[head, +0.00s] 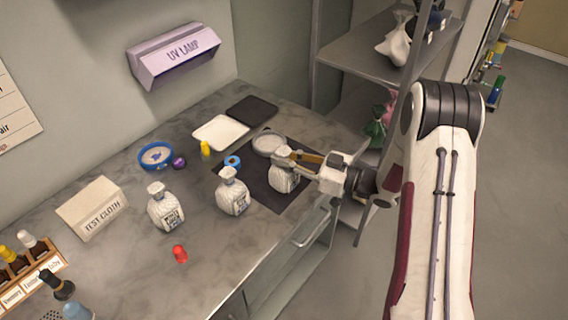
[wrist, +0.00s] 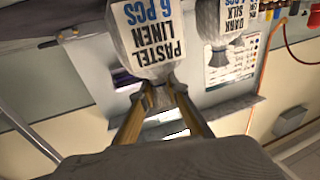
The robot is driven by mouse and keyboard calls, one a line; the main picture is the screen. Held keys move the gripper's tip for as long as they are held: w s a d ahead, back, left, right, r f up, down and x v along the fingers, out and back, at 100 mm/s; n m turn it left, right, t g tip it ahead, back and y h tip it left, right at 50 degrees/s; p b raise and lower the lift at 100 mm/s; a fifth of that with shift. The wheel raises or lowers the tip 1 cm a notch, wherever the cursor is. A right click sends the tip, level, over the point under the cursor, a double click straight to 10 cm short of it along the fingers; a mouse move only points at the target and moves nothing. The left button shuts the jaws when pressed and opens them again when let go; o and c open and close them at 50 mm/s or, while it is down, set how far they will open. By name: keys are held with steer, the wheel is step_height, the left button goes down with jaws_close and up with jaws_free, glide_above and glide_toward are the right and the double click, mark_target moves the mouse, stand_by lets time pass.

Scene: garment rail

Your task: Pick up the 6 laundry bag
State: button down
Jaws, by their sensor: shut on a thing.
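Three white bags with tied necks are at the worktop: left (head: 165,210), middle (head: 233,194) and right (head: 283,180). My gripper (head: 287,156) is at the neck of the right bag, above the dark mat. In the wrist view my gripper (wrist: 158,92) has both yellow fingers closed on the neck of a bag labelled PASTEL LINEN 6 PCS (wrist: 148,35), seen upside down. Behind it is another bag labelled DARK SILK (wrist: 222,32); its number is partly cut off. I cannot tell whether the held bag touches the mat.
The dark mat (head: 265,197) lies near the worktop's front edge. A round dish (head: 269,144), white tray (head: 221,132), blue-rimmed bowl (head: 156,155) and TEST CLOTH box (head: 93,208) stand around. A red cap (head: 180,254) lies in front. A shelf rack (head: 375,68) stands right.

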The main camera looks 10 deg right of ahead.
steer(key=shift+r, duration=0.2)
steer(key=shift+r, duration=4.8)
